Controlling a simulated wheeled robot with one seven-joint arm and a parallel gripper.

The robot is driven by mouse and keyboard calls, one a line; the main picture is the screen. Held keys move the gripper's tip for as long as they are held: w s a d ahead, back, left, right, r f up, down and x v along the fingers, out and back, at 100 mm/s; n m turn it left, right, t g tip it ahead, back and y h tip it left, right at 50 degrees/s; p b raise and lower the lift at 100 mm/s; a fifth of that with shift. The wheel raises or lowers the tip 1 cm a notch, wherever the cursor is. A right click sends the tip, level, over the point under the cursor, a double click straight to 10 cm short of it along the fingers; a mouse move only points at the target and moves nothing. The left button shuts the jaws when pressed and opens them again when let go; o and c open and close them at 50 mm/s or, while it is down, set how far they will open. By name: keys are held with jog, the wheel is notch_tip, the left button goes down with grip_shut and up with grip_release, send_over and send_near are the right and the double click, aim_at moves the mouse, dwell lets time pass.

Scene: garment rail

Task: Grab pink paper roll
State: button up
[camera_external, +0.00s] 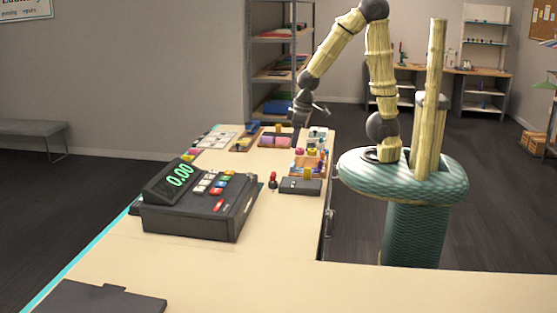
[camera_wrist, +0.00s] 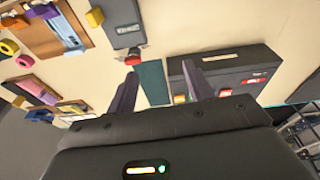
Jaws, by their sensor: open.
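The pink paper roll (camera_wrist: 25,60) lies at the left edge of the wrist view, beside a yellow roll (camera_wrist: 9,47). A small pink thing that looks like it shows in the external view (camera_external: 299,152), by the wooden organizer. My gripper (camera_wrist: 159,72) is open, with nothing between its fingers. In the external view my gripper (camera_external: 318,109) is raised above the far part of the counter. The pink roll is off to the left of the fingers in the wrist view, apart from them.
A wooden organizer (camera_wrist: 78,49) holds coloured items. A dark device (camera_wrist: 124,26) and red-topped stamp (camera_wrist: 134,58) sit near it. A dark cash register (camera_external: 190,219) stands on the counter (camera_external: 240,258). Several small goods crowd the far end. The near counter is mostly clear.

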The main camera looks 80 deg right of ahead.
jog(key=w+d+f+n+g+h+b, duration=0.2)
jog(key=w+d+f+n+g+h, duration=0.1)
jog(key=d, duration=0.8)
jog(key=w+d+f+n+g+h+b, duration=0.2)
jog(key=w+d+f, duration=0.4)
jog(key=d, duration=0.5)
jog(key=w+d+f+n+g+h+b, duration=0.2)
jog(key=w+d+f+n+g+h, duration=0.2)
jog(key=d+f, duration=0.3)
jog(key=shift+w+d+f+n+g+h, duration=0.15)
jog(key=shift+d+n+h, duration=0.15)
jog(key=shift+d, duration=0.35)
jog(key=shift+w+d+f+n+g+h, duration=0.1)
jog(key=shift+w+d+n+h, duration=0.15)
jog(key=shift+d, duration=0.35)
jog(key=shift+w+d+f+n+g+h, duration=0.1)
jog(key=shift+d+n+h, duration=0.2)
jog(key=shift+d, duration=0.6)
jog(key=shift+r, duration=0.15)
jog(key=shift+s+d, duration=0.15)
jog(key=shift+d, duration=0.1)
jog(key=p, duration=0.4)
send_near(297, 150)
jog(key=x, duration=0.5)
jog(key=shift+s+a, duration=0.15)
jog(key=shift+s, duration=0.05)
